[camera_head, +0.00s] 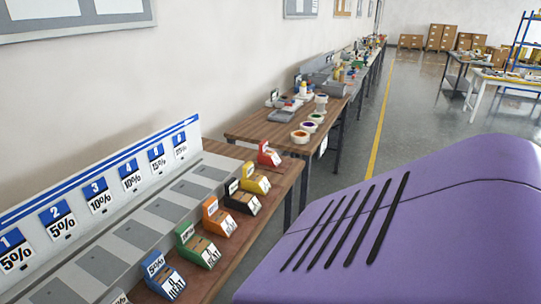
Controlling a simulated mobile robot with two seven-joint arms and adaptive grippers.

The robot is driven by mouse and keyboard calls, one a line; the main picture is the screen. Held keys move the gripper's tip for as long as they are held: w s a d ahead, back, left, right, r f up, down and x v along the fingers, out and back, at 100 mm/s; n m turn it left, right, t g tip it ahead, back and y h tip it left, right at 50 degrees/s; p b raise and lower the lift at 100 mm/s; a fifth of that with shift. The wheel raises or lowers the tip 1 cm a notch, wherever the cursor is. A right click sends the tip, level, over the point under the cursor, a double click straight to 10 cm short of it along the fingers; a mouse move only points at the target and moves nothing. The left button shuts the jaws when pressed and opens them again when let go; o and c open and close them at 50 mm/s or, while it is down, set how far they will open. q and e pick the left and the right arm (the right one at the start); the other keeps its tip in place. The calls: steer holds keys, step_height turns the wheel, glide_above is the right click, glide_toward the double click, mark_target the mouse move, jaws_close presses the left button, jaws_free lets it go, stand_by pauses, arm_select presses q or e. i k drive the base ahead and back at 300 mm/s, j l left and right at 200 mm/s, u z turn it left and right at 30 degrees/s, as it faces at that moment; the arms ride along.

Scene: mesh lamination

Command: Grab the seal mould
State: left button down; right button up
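I cannot pick out a seal mould for certain in the head view. Neither of my grippers is in view.
The nearest wooden table (285,172) carries a grey stand with numbered percentage signs (99,196) and a row of coloured boxes, including a green one (198,247). More tables line the wall. Open grey floor with a yellow line (381,120) lies to their right.

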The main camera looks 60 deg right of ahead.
mark_target(266, 157)
steer(key=z, duration=2.05)
steer(key=i+l+u, duration=0.1)
steer(key=i+l, duration=0.15)
steer(key=i+l+u, duration=0.15)
steer(key=i+l, duration=0.15)
steer(key=i+l+u, duration=0.1)
steer(key=l, duration=0.3)
steer(key=i+l+u, duration=0.1)
steer(key=i+l, duration=0.25)
steer(key=i+l+u, duration=0.15)
steer(key=l, duration=0.2)
steer(key=i+l+u, duration=0.1)
steer(key=i+l, duration=0.15)
steer(key=l, duration=0.15)
